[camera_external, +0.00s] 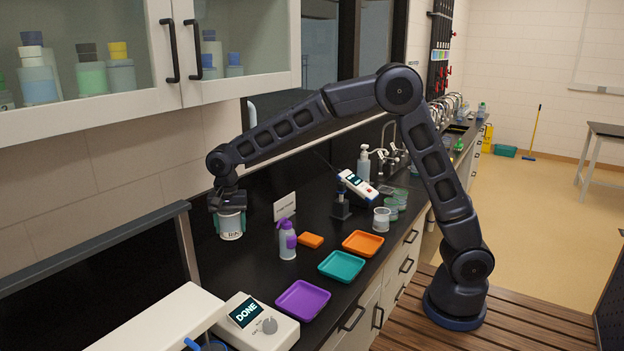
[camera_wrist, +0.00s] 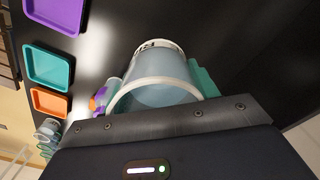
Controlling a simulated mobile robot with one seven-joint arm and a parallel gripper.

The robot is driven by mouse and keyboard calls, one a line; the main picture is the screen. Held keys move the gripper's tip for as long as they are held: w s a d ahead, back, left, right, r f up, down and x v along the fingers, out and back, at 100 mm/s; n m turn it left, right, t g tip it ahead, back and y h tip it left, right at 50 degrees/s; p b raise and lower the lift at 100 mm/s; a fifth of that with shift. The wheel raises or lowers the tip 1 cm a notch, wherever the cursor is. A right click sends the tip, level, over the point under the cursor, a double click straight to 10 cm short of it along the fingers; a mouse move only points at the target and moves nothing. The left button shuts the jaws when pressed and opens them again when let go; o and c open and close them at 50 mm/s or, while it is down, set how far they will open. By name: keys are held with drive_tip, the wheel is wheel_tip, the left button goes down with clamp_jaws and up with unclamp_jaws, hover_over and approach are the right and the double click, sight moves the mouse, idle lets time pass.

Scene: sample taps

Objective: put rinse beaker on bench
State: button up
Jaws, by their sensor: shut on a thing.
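The rinse beaker (camera_external: 231,225) is a translucent white cup with dark lettering. In the external view it is upright at the left part of the black bench (camera_external: 330,218). My gripper (camera_external: 230,218) is shut on it from above, with teal fingers at its sides. In the wrist view the beaker (camera_wrist: 155,82) shows its open rim toward the camera, with a teal finger (camera_wrist: 203,80) at its right. Whether its base touches the bench or hangs just above it, I cannot tell.
Purple (camera_external: 303,300), teal (camera_external: 341,266) and orange (camera_external: 362,243) trays line the front edge. A purple-topped bottle (camera_external: 287,240), an orange sponge-like block (camera_external: 311,240) and a small sign (camera_external: 285,206) stand right of the beaker. A white device reading DONE (camera_external: 255,322) is in front.

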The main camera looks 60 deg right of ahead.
drive_tip(key=shift+r, duration=0.9)
